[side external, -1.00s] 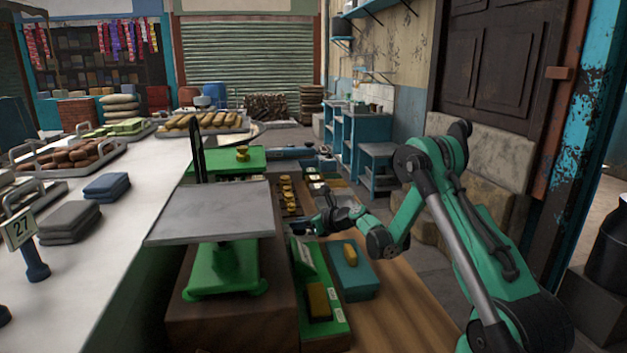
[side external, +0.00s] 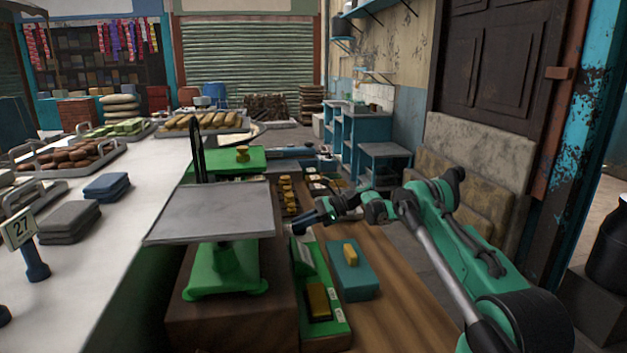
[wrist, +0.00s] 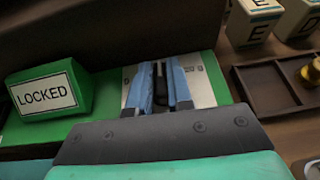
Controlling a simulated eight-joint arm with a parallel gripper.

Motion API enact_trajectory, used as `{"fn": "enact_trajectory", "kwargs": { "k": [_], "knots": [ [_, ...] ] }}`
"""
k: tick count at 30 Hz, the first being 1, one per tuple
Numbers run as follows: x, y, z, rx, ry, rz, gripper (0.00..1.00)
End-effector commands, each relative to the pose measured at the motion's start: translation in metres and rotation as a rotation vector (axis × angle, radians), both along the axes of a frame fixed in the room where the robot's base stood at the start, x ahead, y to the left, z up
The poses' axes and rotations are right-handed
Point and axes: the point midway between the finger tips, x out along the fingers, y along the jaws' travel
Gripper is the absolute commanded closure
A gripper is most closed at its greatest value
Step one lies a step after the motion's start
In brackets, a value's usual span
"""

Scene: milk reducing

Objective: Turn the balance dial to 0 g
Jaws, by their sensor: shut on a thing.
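The balance (side external: 228,268) is green, with a flat grey pan (side external: 212,212), left of centre in the side view. My gripper (side external: 327,215) is just right of the pan, by the far end of a long green base (side external: 322,295). In the wrist view, the blue fingers of my gripper (wrist: 163,70) are shut on a narrow dark piece (wrist: 160,82), seemingly the dial's knob. It stands over a white marked plate (wrist: 203,85) on the green base. The fingers cover part of this plate. Its markings are too small to read, so the setting cannot be told.
A green block labelled LOCKED (wrist: 45,94) is left of the fingers. A dark compartment tray (wrist: 268,90) and white lettered blocks (wrist: 253,20) are on the right. A blue box with a yellow handle (side external: 352,272) stands near my arm.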

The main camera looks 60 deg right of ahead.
Motion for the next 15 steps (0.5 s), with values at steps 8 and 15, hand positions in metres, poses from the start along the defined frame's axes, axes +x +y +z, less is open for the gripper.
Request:
{"fn": "enact_trajectory", "kwargs": {
  "k": [8,15],
  "knots": [
    [-0.0002,-0.0003,-0.0007,-0.001,0.003,0.048,1.00],
    [0.0000,0.0000,-0.0009,-0.002,0.004,0.051,1.00]
  ]
}}
